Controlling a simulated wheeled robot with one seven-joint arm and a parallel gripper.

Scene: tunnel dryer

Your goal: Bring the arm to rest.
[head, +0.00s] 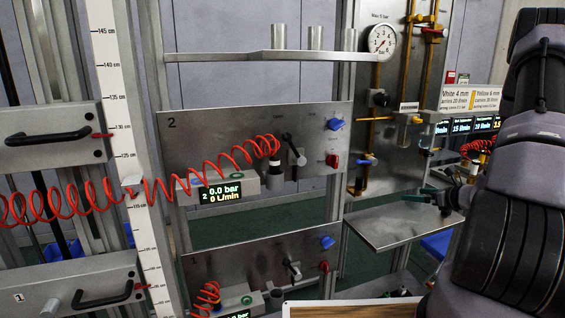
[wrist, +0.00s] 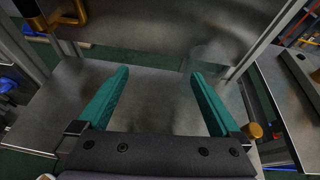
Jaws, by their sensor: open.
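My arm fills the right side of the head view. My gripper (wrist: 160,88) shows in the wrist view with two green fingers spread wide apart and nothing between them. Its fingers are over a bare metal shelf (wrist: 150,110). In the head view the same kind of shelf (head: 395,225) stands below the gauge panel, and the gripper (head: 435,195) is small and partly hidden at its right edge, near my arm.
A steel panel (head: 250,120) marked 2 carries a black lever, blue and red knobs and a display reading 0.0 bar. A red coiled hose (head: 75,205) crosses left. A gauge (head: 382,40) and yellow pipes (head: 368,110) stand behind the shelf. Drawers with black handles (head: 48,137) are at left.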

